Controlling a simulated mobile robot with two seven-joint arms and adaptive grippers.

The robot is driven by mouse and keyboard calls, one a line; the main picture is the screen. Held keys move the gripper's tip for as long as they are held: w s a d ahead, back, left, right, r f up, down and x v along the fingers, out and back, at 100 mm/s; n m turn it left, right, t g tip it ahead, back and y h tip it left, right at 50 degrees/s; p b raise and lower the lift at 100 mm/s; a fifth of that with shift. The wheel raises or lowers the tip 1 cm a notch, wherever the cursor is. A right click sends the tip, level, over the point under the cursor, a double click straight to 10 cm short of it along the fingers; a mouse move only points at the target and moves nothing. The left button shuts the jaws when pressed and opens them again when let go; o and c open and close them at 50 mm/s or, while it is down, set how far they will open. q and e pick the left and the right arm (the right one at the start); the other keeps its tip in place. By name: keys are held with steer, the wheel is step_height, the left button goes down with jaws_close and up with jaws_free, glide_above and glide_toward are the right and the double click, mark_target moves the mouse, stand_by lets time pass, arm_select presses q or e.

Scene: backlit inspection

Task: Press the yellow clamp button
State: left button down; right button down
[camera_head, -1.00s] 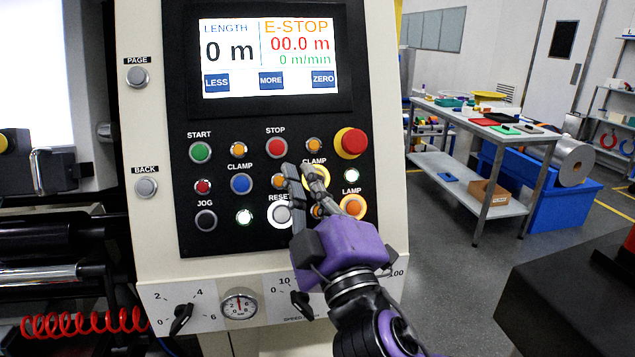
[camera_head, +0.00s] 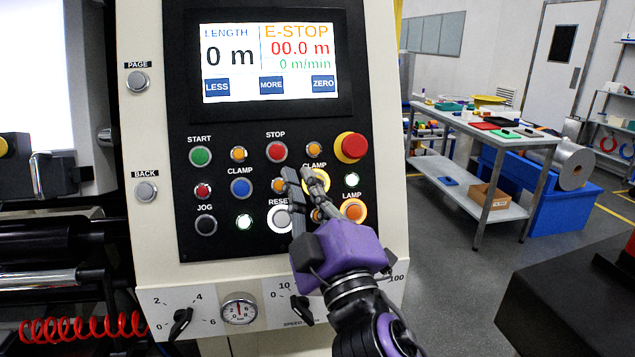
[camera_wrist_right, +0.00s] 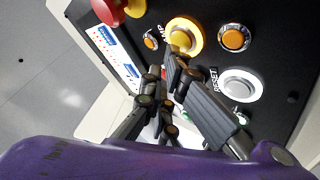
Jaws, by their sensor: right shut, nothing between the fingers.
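The yellow clamp button (camera_head: 325,181) is a round button with a bright yellow ring under the right CLAMP label. In the head view my fingers cover part of it. In the right wrist view the clamp button (camera_wrist_right: 183,33) shows at the top, just beyond the fingertips. My right gripper (camera_head: 302,174) is shut and empty, its fingers pointing up the panel in front of the button. In the right wrist view the right gripper (camera_wrist_right: 178,66) has its tips close to the ring's lower edge; I cannot tell whether they touch. My left gripper is not in view.
A red emergency stop knob (camera_head: 351,146) juts out at upper right. The orange LAMP button (camera_head: 352,211) is to the lower right, and the white RESET button (camera_head: 279,219) is to the lower left. The screen (camera_head: 270,60) reads E-STOP. A worktable (camera_head: 470,130) stands farther right.

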steer(key=shift+w+f, duration=0.1)
steer(key=shift+w, duration=0.05)
stand_by(0.4)
steer(key=shift+w, duration=0.25)
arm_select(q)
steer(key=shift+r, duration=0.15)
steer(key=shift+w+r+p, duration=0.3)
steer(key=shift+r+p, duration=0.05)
arm_select(e)
steer(key=shift+s, duration=0.35)
